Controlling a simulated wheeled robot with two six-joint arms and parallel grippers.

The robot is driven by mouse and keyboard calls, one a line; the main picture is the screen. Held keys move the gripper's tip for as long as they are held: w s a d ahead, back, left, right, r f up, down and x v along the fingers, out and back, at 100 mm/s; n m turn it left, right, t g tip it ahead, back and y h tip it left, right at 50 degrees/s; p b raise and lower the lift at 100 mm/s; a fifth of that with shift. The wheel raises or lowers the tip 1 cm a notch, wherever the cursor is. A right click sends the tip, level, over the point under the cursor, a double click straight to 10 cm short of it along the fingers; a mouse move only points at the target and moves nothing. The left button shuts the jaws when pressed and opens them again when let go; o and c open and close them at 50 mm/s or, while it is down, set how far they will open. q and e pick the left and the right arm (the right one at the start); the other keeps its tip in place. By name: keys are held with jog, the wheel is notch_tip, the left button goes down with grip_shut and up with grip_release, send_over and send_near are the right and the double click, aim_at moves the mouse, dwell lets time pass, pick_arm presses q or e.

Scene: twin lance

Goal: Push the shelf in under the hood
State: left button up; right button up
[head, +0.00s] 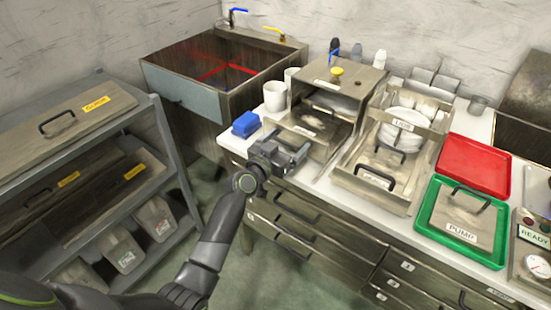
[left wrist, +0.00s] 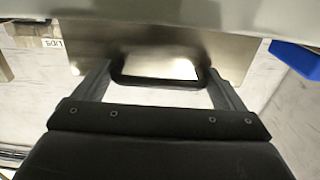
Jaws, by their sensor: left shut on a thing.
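The metal hood (head: 345,92) stands on the white counter, with a yellow knob on top. Its shelf (head: 322,124) sticks out of the front towards me and carries a small label. In the left wrist view the shelf (left wrist: 85,62) fills the upper middle, with a dark handle (left wrist: 160,82) at its near edge. My left gripper (head: 286,158) is at the shelf's front edge, and in the left wrist view its fingers (left wrist: 160,92) are at the two ends of the handle, shut on it. The gripper hides the handle in the head view. My right gripper does not show.
A blue block (head: 246,124) and white cups (head: 275,97) stand left of the hood. A rack with plates (head: 402,130) is close on the right, then a red tray (head: 475,167) and a green tray (head: 440,222). Drawers (head: 310,235) are below the counter.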

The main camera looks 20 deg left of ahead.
pick_arm(q)
jog(key=shift+x, duration=0.85)
jog(key=o, duration=1.1)
jog(key=shift+s, duration=0.1)
jog(key=b+v, duration=0.1)
jog(key=v, duration=1.6)
jog(key=shift+s+a+b, duration=0.1)
jog(key=shift+b, duration=0.2)
